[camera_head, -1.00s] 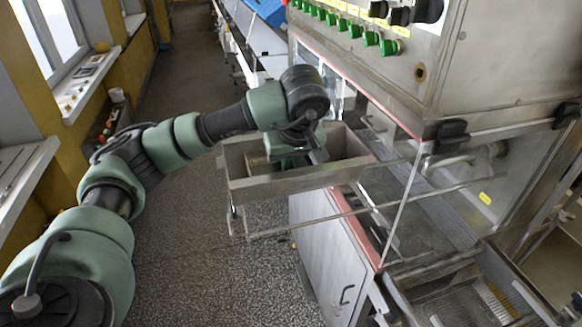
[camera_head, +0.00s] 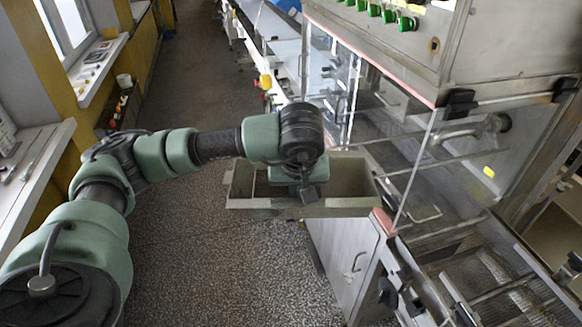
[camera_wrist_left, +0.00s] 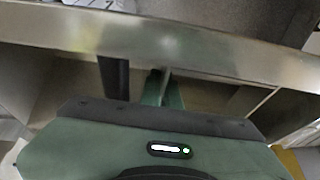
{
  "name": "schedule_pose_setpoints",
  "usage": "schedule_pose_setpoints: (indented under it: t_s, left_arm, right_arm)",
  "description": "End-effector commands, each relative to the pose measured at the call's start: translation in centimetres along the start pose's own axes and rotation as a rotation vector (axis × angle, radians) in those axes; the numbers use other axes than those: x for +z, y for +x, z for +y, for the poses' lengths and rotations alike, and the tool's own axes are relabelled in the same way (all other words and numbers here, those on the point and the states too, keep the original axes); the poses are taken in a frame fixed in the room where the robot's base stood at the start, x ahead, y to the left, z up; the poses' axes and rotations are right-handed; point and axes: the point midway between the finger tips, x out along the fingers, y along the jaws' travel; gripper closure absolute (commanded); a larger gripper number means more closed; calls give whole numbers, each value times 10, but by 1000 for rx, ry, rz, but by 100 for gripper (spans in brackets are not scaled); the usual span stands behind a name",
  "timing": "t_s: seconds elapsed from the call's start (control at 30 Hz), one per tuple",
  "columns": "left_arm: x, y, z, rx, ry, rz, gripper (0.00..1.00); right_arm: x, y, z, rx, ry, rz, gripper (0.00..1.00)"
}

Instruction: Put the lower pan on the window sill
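A grey rectangular metal pan (camera_head: 345,206) is at the middle of the head view, beside the machine's open side. My left gripper (camera_head: 308,192) reaches down onto the pan's near wall, with a dark finger in front of it. In the left wrist view the pan's wall (camera_wrist_left: 200,48) crosses the frame and the fingers (camera_wrist_left: 140,85) meet it; they look shut on it, though their tips are partly hidden. The near window sill (camera_head: 45,160) is at the left, and a farther sill (camera_head: 108,58) lies beyond it. My right gripper is not in view.
The steel machine (camera_head: 510,40) with a clear guard and wire rails (camera_head: 440,165) fills the right. Small items stand on both sills, including a light device (camera_head: 6,135) on the near one. The speckled floor (camera_head: 190,110) between is open.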

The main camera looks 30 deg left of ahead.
Motion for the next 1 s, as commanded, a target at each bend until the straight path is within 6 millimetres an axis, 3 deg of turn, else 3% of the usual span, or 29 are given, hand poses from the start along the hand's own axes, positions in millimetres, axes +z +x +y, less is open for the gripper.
schedule_pose_setpoints:
  t_s: [0.2,0.6,0.77,0.9,1.0]
  left_arm:
    - [51,22,9,72,177,-1,100]
    - [138,62,28,202,481,-1,100]
    - [161,72,33,236,563,0,100]
    - [159,72,33,234,555,1,100]
    - [164,87,33,233,555,4,100]
  right_arm:
    - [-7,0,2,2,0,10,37]
    - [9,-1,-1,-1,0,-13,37]
    - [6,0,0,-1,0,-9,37]
    - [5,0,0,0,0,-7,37]
    - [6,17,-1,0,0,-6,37]
